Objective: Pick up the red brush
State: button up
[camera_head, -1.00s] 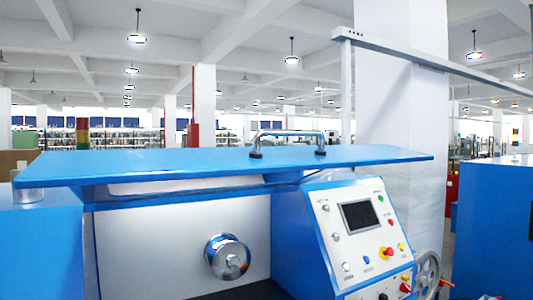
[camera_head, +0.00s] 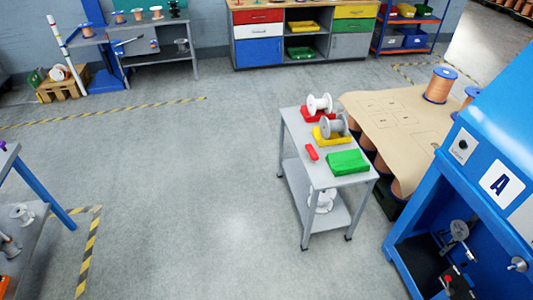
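A small red block-like object (camera_head: 312,152) lies on the left side of the top of a grey two-tier cart (camera_head: 301,146). It is the likeliest red brush, but it is too small for me to make out bristles or a handle. It lies beside a yellow tray (camera_head: 322,139) and a green box (camera_head: 347,162), with a red tray (camera_head: 306,115) farther back. My gripper is not in view.
A cardboard-topped stack with copper spools (camera_head: 440,85) stands right of the cart, and a blue machine (camera_head: 500,150) is at the right edge. A workbench leg (camera_head: 45,185) is at left. Open grey floor (camera_head: 190,190) lies left of the cart.

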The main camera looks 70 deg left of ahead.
aim_at(313, 155)
jog(key=u, duration=2.05)
jog(key=z, duration=1.9)
jog(key=u, duration=1.9)
jog(key=i+j, duration=0.15)
jog(key=i, duration=0.2)
jog(key=i+j, duration=0.15)
jog(key=i, duration=0.2)
jog(key=i+j, duration=0.2)
jog(key=i, duration=0.15)
